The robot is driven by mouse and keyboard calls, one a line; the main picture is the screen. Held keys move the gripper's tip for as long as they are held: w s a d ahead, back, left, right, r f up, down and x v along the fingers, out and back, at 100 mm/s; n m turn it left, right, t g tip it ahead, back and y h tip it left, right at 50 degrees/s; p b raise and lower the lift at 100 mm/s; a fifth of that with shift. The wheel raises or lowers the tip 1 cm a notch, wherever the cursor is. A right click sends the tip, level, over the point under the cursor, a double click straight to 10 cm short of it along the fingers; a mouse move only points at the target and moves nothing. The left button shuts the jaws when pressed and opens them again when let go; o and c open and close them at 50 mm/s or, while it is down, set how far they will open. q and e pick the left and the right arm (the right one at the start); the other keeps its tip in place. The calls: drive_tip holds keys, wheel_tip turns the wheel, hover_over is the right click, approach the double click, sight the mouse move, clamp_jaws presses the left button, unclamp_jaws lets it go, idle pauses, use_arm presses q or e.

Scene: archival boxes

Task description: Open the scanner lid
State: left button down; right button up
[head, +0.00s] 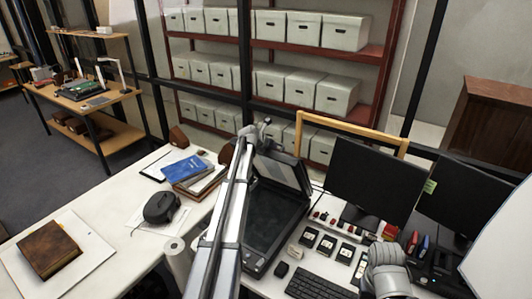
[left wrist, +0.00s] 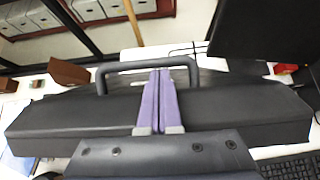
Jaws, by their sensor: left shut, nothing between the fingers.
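The scanner (head: 262,222) stands on the white desk with its dark bed bare. Its lid (head: 284,172) is raised and leans back, with its pale underside facing the front. My left gripper (head: 266,126) is at the lid's upper edge. In the left wrist view, the purple fingers (left wrist: 160,98) are shut together with nothing between them. They lie across the dark lid (left wrist: 60,115), with their tips inside the outline of its handle (left wrist: 148,63). I cannot tell whether they touch it. A grey part of my right arm shows at lower right; its fingers are not visible.
Right of the scanner are a keyboard (head: 308,284), small black devices (head: 327,245) and two monitors (head: 372,180). Left are a blue book (head: 183,170), a black mouse-like device (head: 161,207) and a brown book (head: 48,249). Shelves of archival boxes (head: 346,32) stand behind.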

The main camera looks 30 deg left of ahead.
use_arm(q)
drive_tip(key=shift+w+d+r+p, duration=0.15)
drive_tip(key=shift+w+r, duration=0.1)
drive_tip(key=shift+w, duration=0.35)
drive_tip(key=shift+w+a+r+p, duration=0.15)
drive_tip(key=shift+w+r, duration=0.1)
drive_tip(key=shift+w, duration=0.35)
drive_tip(key=shift+s+d+r, duration=0.1)
drive_tip(key=shift+r, duration=0.05)
